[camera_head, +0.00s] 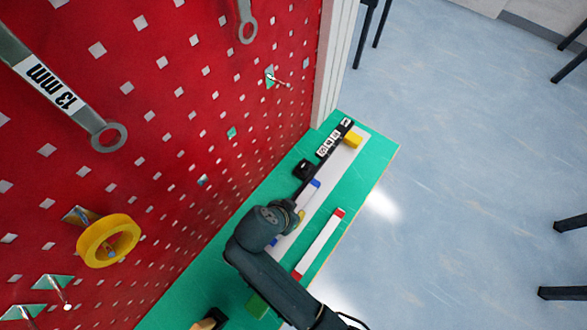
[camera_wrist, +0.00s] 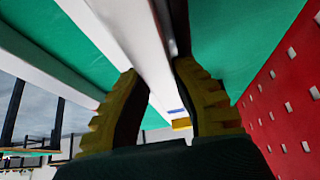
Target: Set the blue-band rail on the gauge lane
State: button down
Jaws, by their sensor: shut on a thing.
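The blue-band rail (camera_head: 309,193) is a white bar with a blue band at its upper end and some blue beside my gripper. It lies along or just above the white gauge lane (camera_head: 327,176); I cannot tell if it touches. My gripper (camera_head: 297,214) is shut on the rail's middle, hiding part of it. In the wrist view, the yellow fingertips (camera_wrist: 160,95) sit on both sides of the white rail (camera_wrist: 128,40), with a small blue patch near the fingers. A yellow block (camera_head: 352,140) stands at the lane's far end, beside a black strip with number labels (camera_head: 334,138).
A white rail with red ends (camera_head: 320,243) lies to the right on the green bench (camera_head: 372,172). A small black block (camera_head: 303,169) is left of the lane. The red pegboard (camera_head: 170,120) rises on the left.

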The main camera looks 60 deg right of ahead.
jog(key=shift+w, duration=0.1)
jog(key=shift+f+b, duration=0.3)
jog(key=shift+f, duration=0.35)
jog(key=c, duration=1)
grip_release()
jog(key=shift+s+f, duration=0.1)
jog(key=shift+s, duration=0.1)
jog(key=shift+r, duration=0.35)
jog(key=p+v, duration=0.3)
jog(key=v, duration=1)
jog(key=shift+d, duration=0.25)
jog(key=shift+w, duration=0.15)
